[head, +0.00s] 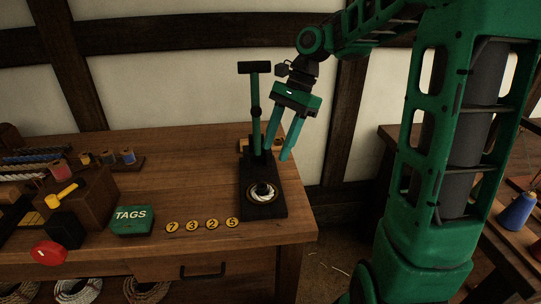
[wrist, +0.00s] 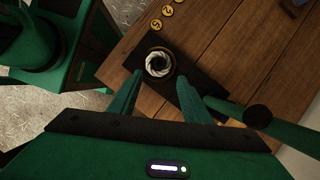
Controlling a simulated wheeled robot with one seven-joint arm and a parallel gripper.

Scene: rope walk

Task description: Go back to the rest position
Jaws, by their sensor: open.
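My gripper (head: 275,154) hangs in the air over the right end of the workbench (head: 200,150), fingers pointing down. It also shows in the wrist view (wrist: 160,74), with its two green fingers apart and nothing between them. Below the fingers is a black base plate (head: 276,211) with a round seat holding a pale rope ring (head: 263,192); the ring also shows in the wrist view (wrist: 158,64). A green lever with a black T-shaped handle (head: 254,68) stands upright at the back of the base, just left of my gripper. Whether a finger touches it I cannot tell.
A wooden block (head: 83,194), spools and rope strands are further left. Another bench (head: 525,235) stands at the right. A gap of floor separates the benches.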

